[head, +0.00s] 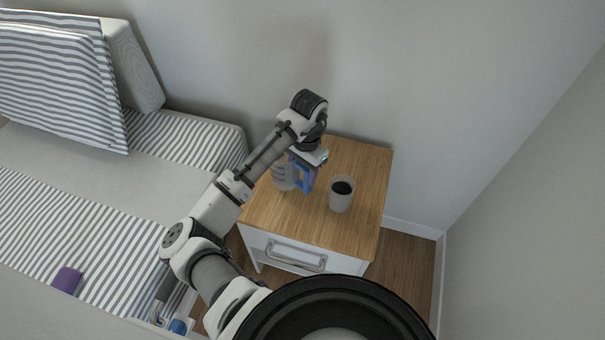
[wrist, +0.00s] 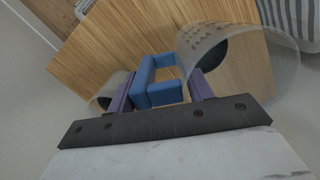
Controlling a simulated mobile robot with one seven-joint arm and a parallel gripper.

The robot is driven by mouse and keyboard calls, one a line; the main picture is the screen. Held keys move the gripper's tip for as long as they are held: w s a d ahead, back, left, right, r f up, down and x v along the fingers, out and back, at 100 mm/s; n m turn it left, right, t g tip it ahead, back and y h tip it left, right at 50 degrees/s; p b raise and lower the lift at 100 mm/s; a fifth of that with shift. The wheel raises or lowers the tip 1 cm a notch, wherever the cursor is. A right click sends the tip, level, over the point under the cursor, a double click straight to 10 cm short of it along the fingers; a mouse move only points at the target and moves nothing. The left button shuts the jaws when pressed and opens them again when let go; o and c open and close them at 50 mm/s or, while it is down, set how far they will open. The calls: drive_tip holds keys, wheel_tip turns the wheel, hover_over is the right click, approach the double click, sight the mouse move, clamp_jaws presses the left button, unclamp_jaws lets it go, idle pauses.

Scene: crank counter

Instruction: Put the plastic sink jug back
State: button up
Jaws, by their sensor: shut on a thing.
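The plastic sink jug (head: 283,177) is a clear, marked jug with a blue handle (head: 303,172). It is at the left part of the nightstand top, and I cannot tell whether it rests on the wood or hangs just above it. My gripper (head: 306,168) reaches down from above and is shut on the handle. In the wrist view my purple fingers (wrist: 160,86) stand either side of the blue handle (wrist: 155,80), with the clear jug body (wrist: 245,60) to the right. My arm hides part of the jug in the head view.
The wooden nightstand (head: 360,161) has a white drawer front with a metal handle. A pale cup (head: 341,197) with dark contents stands right of the jug, close by. A bed with striped bedding (head: 50,215) is at left, bearing a purple object (head: 67,280). Walls close in behind and right.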

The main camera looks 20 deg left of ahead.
drive_tip(key=shift+f, duration=1.05)
drive_tip(key=shift+f, duration=0.15)
drive_tip(key=o, duration=1.4)
drive_tip(key=r, duration=0.8)
drive_tip(key=w+r, duration=0.1)
drive_tip(key=r, duration=0.3)
drive_tip(key=shift+d+r, duration=0.15)
drive_tip(key=shift+d, duration=0.1)
